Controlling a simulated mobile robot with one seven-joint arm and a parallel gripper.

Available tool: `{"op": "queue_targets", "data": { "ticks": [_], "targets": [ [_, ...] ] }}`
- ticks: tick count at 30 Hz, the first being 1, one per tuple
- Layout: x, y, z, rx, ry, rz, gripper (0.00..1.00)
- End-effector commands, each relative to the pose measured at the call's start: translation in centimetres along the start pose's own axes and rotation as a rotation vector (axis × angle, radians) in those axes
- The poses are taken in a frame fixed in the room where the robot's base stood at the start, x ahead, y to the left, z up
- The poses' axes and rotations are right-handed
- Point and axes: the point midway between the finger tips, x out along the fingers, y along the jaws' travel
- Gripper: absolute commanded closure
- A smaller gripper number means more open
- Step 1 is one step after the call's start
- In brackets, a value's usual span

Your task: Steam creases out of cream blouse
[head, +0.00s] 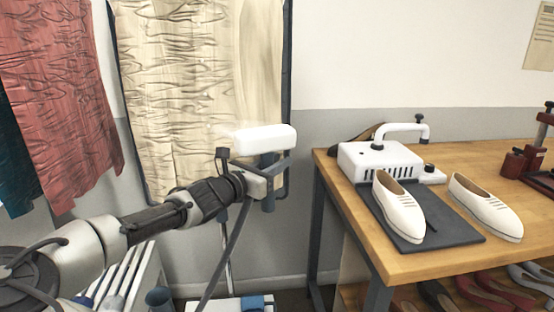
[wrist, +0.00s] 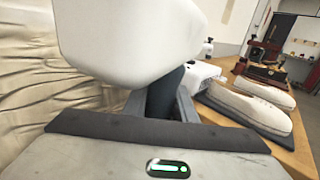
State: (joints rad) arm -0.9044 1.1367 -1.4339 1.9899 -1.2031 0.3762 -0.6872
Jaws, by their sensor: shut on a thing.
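The cream blouse (head: 180,80) hangs as a flat panel against a dark frame in the head view. Creases run over most of it, while a strip along its right side looks smoother. My gripper (head: 268,185) is shut on the dark handle of a white steamer head (head: 265,139), in front of the blouse's right part. Faint pale vapour shows at the steamer's left end. In the wrist view the white steamer head (wrist: 125,40) fills the top, with the creased blouse (wrist: 40,85) to its left. I cannot tell whether the steamer touches the cloth.
A red creased garment (head: 65,90) and a dark teal one hang at left. At right, a wooden table (head: 440,262) bears a white machine (head: 375,160), a dark mat (head: 455,236) and white shoes (head: 485,205). More shoes lie below. A stand leg is under the blouse.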

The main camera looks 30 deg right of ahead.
Motion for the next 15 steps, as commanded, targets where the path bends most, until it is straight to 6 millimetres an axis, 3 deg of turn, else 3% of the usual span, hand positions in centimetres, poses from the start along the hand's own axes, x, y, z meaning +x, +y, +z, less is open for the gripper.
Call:
{"op": "queue_targets", "data": {
  "ticks": [15],
  "targets": [
    [0.0, 0.0, -2.4, -0.001, -0.003, -0.001, 1.0]
  ]
}}
